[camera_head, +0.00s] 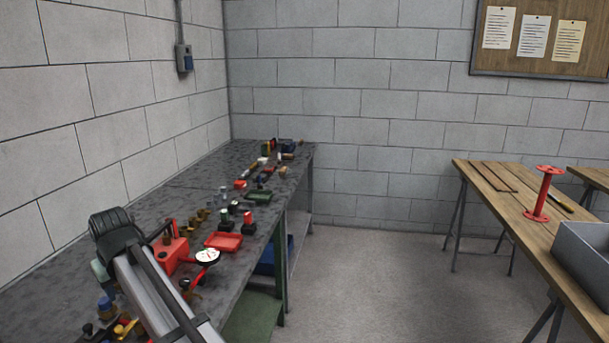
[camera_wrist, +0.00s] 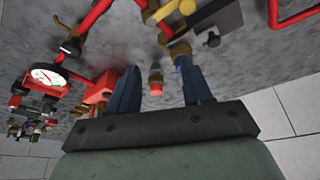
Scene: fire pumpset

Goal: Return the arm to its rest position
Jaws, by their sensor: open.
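My gripper (camera_wrist: 156,66) is open in the wrist view, its two dark blue fingers spread apart. A small red-and-pale cylinder (camera_wrist: 155,80) shows in the gap between them; neither finger visibly touches it, and its depth is unclear. The fingers point over the grey workbench (camera_wrist: 235,58). In the head view, part of my arm (camera_head: 155,285) reaches over the left workbench (camera_head: 150,198) at the lower left. My gripper cannot be made out there.
A red box-shaped part (camera_head: 172,254), a white-faced gauge (camera_head: 207,256) and a red tray (camera_head: 223,242) sit close to my arm. Red pipes (camera_wrist: 92,18) with brass fittings show in the wrist view. The floor (camera_head: 385,270) between the benches is clear. A wooden table (camera_head: 480,180) stands right.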

